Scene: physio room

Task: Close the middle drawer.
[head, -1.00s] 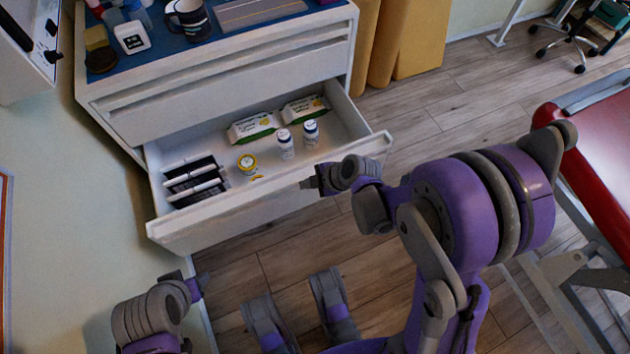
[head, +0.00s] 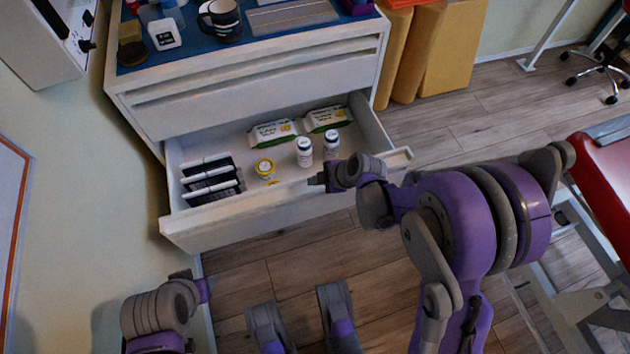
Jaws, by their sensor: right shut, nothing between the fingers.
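The open drawer (head: 215,232) of the white cabinet (head: 260,92) is pulled well out, below a shut drawer front. Inside it are two wipes packs (head: 273,133), two white bottles (head: 304,152), a yellow-lidded jar (head: 265,170) and dark boxes with white edges (head: 210,180) at the left. My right gripper (head: 317,180) is shut and empty, at the right half of the drawer's front panel. It overlaps the front's top edge in view; I cannot tell whether it touches. My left gripper (head: 203,287) is low at the left, apart from the drawer; its finger gap is unclear.
A dark mug (head: 220,20) and other items stand on the cabinet's blue top. Yellow padded blocks (head: 447,50) stand right of the cabinet. A red couch (head: 606,185) is at the right edge. Wood floor (head: 300,250) lies clear before the drawer.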

